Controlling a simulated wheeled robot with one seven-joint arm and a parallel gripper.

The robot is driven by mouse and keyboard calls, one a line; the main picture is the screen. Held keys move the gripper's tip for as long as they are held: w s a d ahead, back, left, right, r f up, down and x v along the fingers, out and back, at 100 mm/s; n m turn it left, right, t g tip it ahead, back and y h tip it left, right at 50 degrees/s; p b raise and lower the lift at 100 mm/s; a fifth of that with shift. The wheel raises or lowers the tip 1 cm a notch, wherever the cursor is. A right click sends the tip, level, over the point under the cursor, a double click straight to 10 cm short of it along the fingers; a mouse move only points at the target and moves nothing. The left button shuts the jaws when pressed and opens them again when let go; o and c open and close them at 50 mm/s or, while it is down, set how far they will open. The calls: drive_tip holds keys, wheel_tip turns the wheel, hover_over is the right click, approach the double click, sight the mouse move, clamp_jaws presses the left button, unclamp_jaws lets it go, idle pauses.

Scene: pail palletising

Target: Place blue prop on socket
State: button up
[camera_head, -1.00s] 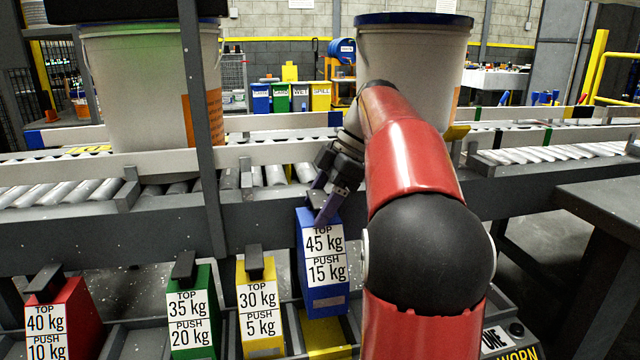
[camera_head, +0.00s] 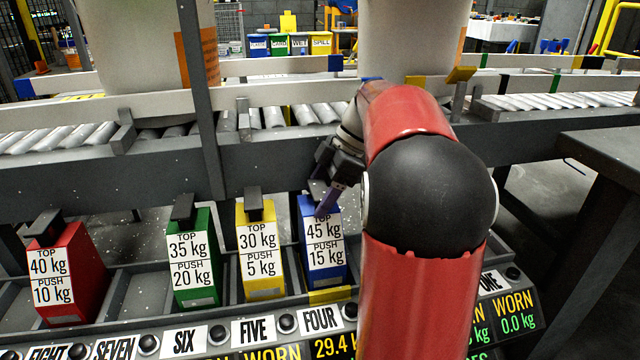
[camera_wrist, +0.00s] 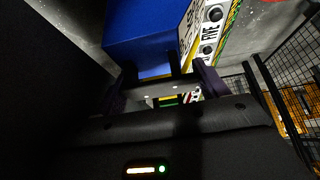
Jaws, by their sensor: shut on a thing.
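The blue prop (camera_head: 323,250), marked TOP 45 kg and PUSH 15 kg, stands about upright in the rack behind the FOUR label. It also shows at the top of the wrist view (camera_wrist: 150,30). My gripper (camera_head: 328,200) is shut on its dark top handle, which is mostly hidden by the fingers. The gripper also shows in the wrist view (camera_wrist: 165,85). A yellow socket floor (camera_head: 331,295) shows just below and in front of the prop. I cannot tell whether the prop's base touches it.
Yellow (camera_head: 261,255), green (camera_head: 194,262) and red (camera_head: 68,275) props stand in a row to the left. A roller conveyor (camera_head: 290,117) with two big pails (camera_head: 150,45) runs behind. My red arm hides the rack's right part. A grey table (camera_head: 600,150) stands at right.

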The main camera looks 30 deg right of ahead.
drive_tip(key=shift+r, duration=0.1)
drive_tip(key=o, duration=2)
drive_tip(key=shift+o, duration=0.2)
